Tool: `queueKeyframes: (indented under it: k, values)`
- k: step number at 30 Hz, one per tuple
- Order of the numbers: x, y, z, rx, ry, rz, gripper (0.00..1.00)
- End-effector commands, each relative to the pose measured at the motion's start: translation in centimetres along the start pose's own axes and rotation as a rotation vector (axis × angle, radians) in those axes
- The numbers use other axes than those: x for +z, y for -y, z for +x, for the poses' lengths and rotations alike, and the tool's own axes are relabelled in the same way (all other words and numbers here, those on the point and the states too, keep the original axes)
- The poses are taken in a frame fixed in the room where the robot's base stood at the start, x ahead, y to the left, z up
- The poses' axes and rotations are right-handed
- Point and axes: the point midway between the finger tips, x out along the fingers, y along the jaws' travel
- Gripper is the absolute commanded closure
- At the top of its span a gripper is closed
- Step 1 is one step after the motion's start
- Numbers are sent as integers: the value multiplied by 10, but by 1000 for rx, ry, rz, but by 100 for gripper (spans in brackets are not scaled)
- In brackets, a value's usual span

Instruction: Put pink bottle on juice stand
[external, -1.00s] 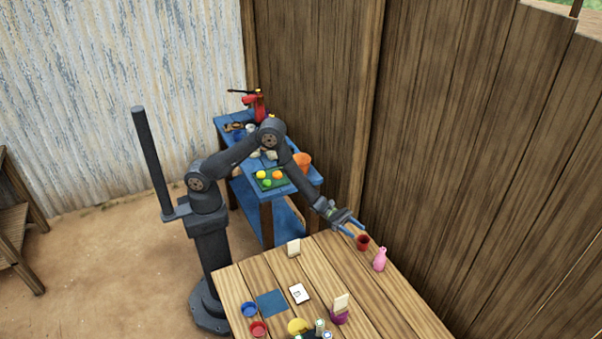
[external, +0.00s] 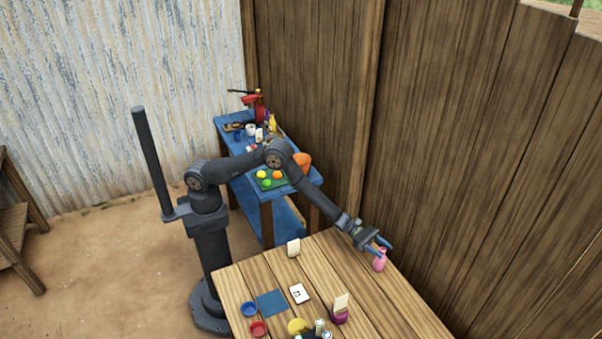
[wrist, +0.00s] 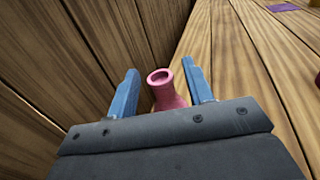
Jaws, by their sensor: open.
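The pink bottle (external: 380,262) stands upright near the wall-side edge of the wooden table. In the wrist view its open neck (wrist: 160,80) shows between the two blue fingers, and its lower part is hidden by the gripper body. My gripper (external: 383,246) is open, with its fingertips at the bottle in the external view. In the wrist view the fingers (wrist: 159,88) lie to either side of the neck with gaps. I cannot tell which thing is the juice stand.
The table (external: 372,310) also bears a blue square mat (external: 271,303), a white card (external: 299,293), a blue bowl (external: 249,309), a red bowl (external: 259,328) and a purple holder (external: 339,317). The plank wall (wrist: 60,60) is close beside the bottle. A blue bench (external: 293,187) stands behind.

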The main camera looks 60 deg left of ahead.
Motion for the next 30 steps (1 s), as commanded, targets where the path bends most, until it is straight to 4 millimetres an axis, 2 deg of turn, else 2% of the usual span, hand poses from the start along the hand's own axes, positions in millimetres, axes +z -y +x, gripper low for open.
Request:
queueKeyframes:
  k: [3, 10, 17, 30]
  values:
    - [0, 0, 6, 0, -1, 0, 53]
    - [0, 0, 7, 0, -1, 0, 55]
    - [0, 0, 7, 0, 0, 0, 100]
    - [5, 0, 7, 0, 2, 1, 100]
